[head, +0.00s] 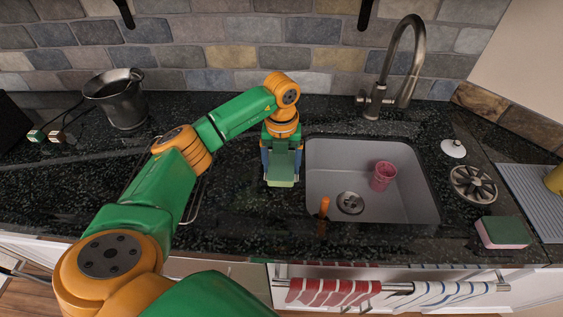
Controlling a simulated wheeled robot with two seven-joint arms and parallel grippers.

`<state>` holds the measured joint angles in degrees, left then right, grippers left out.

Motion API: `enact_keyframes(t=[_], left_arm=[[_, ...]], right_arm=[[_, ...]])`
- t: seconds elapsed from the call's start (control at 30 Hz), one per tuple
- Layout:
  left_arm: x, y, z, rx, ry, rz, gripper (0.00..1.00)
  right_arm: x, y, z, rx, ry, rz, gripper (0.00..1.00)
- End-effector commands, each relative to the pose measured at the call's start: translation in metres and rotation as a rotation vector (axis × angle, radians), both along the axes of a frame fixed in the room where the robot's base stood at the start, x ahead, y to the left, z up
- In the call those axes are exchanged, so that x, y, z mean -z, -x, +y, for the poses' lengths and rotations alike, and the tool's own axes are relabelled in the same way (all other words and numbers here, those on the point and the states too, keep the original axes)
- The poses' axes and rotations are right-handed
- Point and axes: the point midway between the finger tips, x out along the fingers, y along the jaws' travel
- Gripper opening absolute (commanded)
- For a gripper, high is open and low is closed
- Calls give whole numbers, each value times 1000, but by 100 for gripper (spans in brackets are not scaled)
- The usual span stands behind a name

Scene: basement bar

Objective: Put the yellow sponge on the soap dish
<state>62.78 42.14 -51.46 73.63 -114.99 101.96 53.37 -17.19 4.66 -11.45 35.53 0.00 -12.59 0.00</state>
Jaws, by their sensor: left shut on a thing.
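My left gripper (281,168) points down over the dark counter, just left of the sink. It is shut on a green-topped block with a pale yellowish-green lower face, which looks like the yellow sponge (282,184); the fingers partly hide it. I cannot tell whether it touches the counter. A round dark metal dish with spoke-like ribs (473,186), which looks like the soap dish, lies right of the sink. Its top looks empty. The gripper is well to the left of it, across the sink. My right gripper is not in view.
The grey sink (420,206) holds a pink cup (383,176). The tall faucet (409,60) stands behind. A pink sponge with a green top (503,232), a white stopper (453,148) and a ridged grey mat (530,205) are at right. A metal bucket (117,98) stands back left.

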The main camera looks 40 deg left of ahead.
Motion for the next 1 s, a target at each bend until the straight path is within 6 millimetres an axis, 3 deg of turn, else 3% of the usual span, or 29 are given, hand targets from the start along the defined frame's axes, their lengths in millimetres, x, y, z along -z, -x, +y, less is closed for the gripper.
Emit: enact_keyframes(t=[0.03,0.1,0.37,0.47,0.57,0.7,0.83,1.0], left_arm=[[1,0,0,-1,-1,1,87],[0,0,0,-1,0,0,100],[-4,0,0,-1,0,-1,100],[-18,-1,0,-1,1,-3,100],[-36,-2,0,-1,2,-7,100],[-75,-1,0,-2,1,-9,100],[-113,-1,0,-3,0,-4,100],[-132,0,0,-2,1,-1,100]], right_arm=[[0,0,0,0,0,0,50],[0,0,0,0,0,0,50],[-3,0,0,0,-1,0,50],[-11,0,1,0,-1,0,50],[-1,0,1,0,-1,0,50],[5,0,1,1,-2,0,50],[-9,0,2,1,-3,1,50],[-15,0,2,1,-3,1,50]])
